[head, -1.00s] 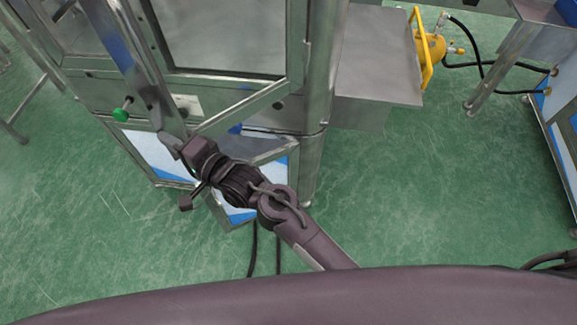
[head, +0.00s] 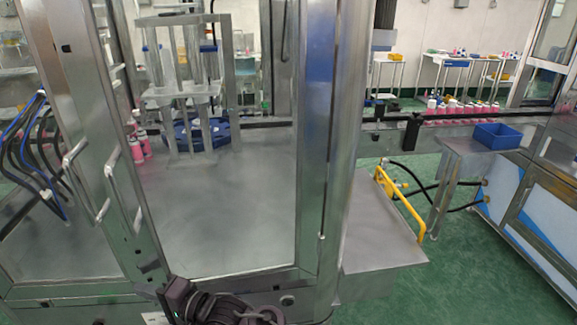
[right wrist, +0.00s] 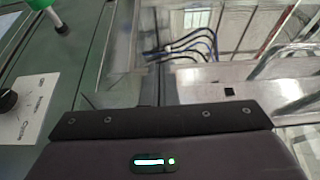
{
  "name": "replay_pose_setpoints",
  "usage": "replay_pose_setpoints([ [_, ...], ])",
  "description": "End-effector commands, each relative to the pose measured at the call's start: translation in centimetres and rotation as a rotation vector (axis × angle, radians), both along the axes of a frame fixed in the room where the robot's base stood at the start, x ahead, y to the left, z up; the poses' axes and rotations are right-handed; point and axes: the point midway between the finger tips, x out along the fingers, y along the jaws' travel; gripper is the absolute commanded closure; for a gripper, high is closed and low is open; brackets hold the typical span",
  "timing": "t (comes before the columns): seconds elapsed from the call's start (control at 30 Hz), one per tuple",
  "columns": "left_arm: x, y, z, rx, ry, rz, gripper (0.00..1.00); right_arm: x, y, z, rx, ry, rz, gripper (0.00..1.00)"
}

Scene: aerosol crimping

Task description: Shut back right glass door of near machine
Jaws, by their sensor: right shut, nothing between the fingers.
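The near machine's framed glass door (head: 225,225) fills the left middle of the head view. Its metal upright (head: 116,110) stands beside another framed panel, and two bar handles (head: 75,153) show near where they meet. The two uprights look close together at the bottom; I cannot tell whether a small gap is left. My right gripper (head: 176,296) is shut and empty, low at the foot of this upright. I cannot tell if it touches. The right wrist view shows the gripper's dark body (right wrist: 160,150) close to metal framing; its fingertips are hidden. My left gripper is out of view.
Inside the machine stand clear columns and pink bottles (head: 138,150). A metal shelf (head: 385,245) with a yellow handle (head: 400,205) juts out to the right. A blue bin (head: 497,135) stands on a side table. Green floor is free between them.

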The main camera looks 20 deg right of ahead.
Motion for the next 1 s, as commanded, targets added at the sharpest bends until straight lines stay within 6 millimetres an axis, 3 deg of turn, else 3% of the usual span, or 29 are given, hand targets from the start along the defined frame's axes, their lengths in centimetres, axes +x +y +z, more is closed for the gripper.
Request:
replay_pose_setpoints([
  [0.63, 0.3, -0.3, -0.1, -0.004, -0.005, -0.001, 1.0, 0.2, -0.3, -0.1, -0.001, 0.001, 0.004, 1.0],
  [1.0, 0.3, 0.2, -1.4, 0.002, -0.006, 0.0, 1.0, -2.5, -5.0, -0.3, -0.002, -0.001, 0.004, 1.0],
])
